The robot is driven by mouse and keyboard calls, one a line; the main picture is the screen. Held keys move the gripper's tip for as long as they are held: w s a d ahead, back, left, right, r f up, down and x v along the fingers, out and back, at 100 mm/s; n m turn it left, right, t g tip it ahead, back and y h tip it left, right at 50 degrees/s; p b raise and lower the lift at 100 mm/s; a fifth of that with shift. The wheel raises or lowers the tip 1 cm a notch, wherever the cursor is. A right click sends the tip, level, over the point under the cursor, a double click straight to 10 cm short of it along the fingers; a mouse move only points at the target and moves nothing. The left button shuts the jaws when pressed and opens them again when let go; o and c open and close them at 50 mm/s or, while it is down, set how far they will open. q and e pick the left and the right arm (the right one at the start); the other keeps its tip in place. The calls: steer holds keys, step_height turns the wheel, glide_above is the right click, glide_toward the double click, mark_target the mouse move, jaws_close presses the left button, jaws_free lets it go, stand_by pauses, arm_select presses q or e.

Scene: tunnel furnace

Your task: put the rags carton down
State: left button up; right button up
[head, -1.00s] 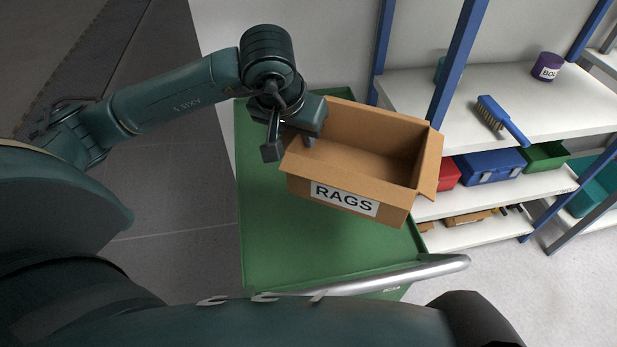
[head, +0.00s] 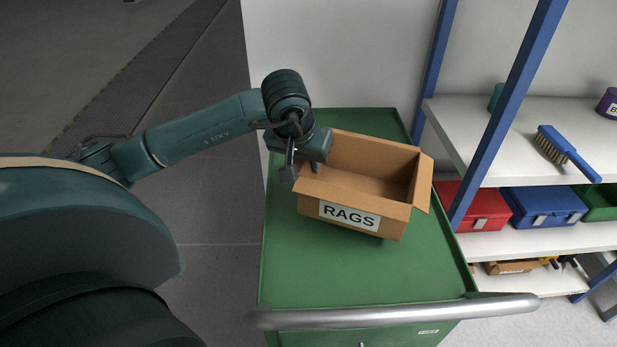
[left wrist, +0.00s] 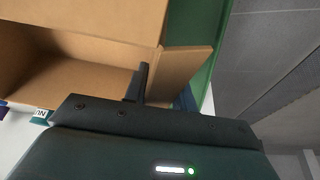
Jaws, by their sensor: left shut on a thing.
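The rags carton (head: 390,225) is an open, empty brown cardboard box with a white RAGS label. In the head view it is over the green cart top (head: 310,270), near the cart's middle. I cannot tell surely whether its base touches the cart top. My left gripper (head: 305,172) is shut on the carton's left wall, one finger inside and one outside. In the left wrist view the carton (left wrist: 110,20) fills the upper left, with a finger against its wall. My right gripper is not in view.
The cart has a raised rim and a silver handle (head: 400,316) at the front. A shelf rack with a blue post (head: 505,110) stands close on the right, holding a brush (head: 567,152), a red box (head: 470,208) and a blue box (head: 543,206). The cart's front area is clear.

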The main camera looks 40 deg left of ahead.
arm_select(q)
steer(key=shift+f, duration=2.15)
steer(key=o, duration=1)
steer(key=shift+f, duration=0.1)
steer(key=v, duration=1.2)
steer(key=shift+s+p, duration=0.1)
steer(key=shift+p, duration=0.2)
